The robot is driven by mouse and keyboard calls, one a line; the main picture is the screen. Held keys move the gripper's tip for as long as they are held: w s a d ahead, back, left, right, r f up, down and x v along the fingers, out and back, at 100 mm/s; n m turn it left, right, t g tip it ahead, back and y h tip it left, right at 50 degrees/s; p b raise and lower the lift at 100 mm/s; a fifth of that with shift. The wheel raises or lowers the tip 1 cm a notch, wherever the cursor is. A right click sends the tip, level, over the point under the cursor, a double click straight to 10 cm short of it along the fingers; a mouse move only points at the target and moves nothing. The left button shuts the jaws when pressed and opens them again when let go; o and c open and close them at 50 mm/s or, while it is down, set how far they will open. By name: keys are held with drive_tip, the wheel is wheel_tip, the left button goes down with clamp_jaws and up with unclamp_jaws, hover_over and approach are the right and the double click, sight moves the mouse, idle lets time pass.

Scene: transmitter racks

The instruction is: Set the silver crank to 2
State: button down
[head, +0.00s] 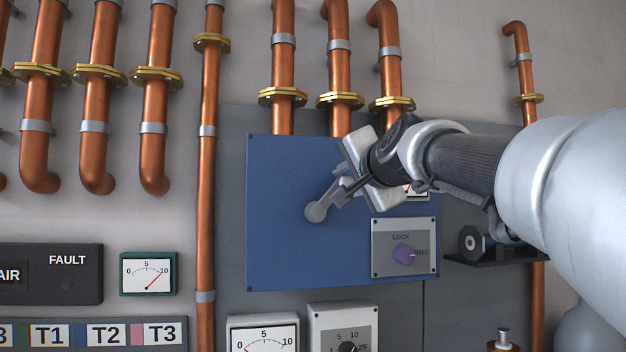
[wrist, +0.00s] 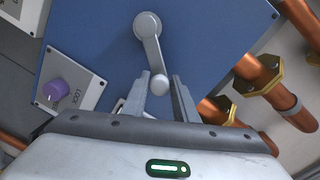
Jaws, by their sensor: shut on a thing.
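The silver crank (head: 316,211) is mounted on a blue panel (head: 285,250). In the head view its arm points up and right from the hub into my gripper (head: 347,188). In the wrist view the crank's hub (wrist: 147,24) is at the top, and its arm runs down to a rounded handle between the two fingers of my gripper (wrist: 163,84). My gripper is shut on the crank's handle. I see no numbers around the crank. A small gauge (head: 415,191) on the panel is mostly hidden behind my gripper.
A purple LOCK/FREE knob (head: 403,254) sits on a grey plate at the panel's lower right. Copper pipes (head: 284,60) run above the panel, and another pipe (head: 206,180) stands left of it. A dial switch (head: 347,347) and a gauge (head: 264,338) are below.

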drive_tip(key=f+m, duration=0.1)
drive_tip(key=m+b, duration=0.1)
drive_tip(key=shift+w+d+f+m, duration=0.1)
drive_tip(key=shift+d+f+m, duration=0.2)
drive_tip(key=shift+d+f, duration=0.1)
drive_tip(key=shift+d+f+m+y+b, duration=0.2)
drive_tip(key=shift+f+m+y+b, duration=0.15)
drive_tip(key=shift+m, duration=0.35)
drive_tip(key=shift+w+f, duration=0.1)
drive_tip(key=c, duration=1.5)
unclamp_jaws()
drive_tip(key=shift+a, duration=0.1)
drive_tip(key=shift+c, duration=0.2)
drive_tip(key=v, duration=1.7)
drive_tip(key=shift+s, duration=0.3)
